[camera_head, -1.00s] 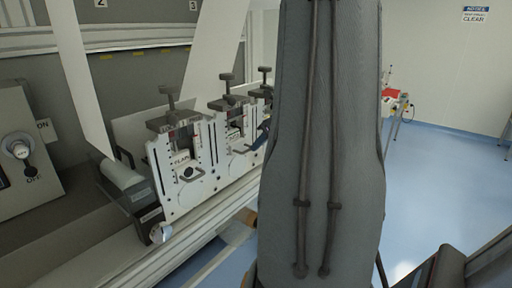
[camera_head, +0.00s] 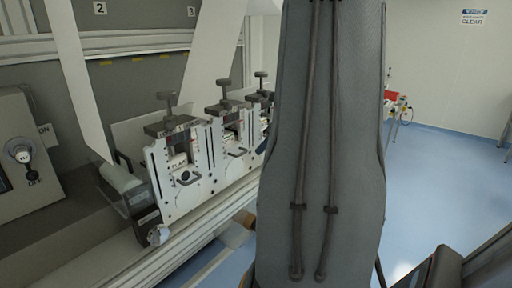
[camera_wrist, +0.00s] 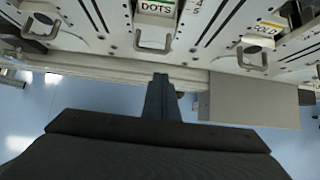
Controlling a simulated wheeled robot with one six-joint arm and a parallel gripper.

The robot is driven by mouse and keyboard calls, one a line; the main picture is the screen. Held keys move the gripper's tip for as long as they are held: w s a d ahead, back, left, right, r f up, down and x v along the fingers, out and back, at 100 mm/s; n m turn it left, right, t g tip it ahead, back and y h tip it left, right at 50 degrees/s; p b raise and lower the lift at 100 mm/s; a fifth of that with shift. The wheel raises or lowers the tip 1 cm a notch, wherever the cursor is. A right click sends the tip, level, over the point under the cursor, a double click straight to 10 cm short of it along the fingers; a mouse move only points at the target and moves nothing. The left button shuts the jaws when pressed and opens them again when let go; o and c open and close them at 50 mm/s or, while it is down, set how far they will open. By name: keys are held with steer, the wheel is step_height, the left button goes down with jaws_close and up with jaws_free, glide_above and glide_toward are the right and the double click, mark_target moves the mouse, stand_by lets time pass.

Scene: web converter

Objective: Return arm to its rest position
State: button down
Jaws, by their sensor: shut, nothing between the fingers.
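My arm, in a grey cover with two cables, stands upright across the middle of the head view and hides what is behind it. My gripper (camera_wrist: 161,97) shows in the wrist view as a narrow dark shape, shut and empty. It is in front of the machine's lower rail (camera_wrist: 90,62) and below a station labelled DOTS (camera_wrist: 157,9). I cannot tell whether it touches the rail.
White converter stations (camera_head: 183,175) with black knobs and handles line the machine at left. A control panel (camera_head: 25,150) with a switch is at far left. In the wrist view, a grey box (camera_wrist: 255,98) is right of my gripper. Blue floor (camera_head: 430,175) is open at right.

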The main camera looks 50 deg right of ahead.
steer(key=b+v, duration=0.1)
steer(key=v, duration=0.8)
steer(key=shift+w+r, duration=0.1)
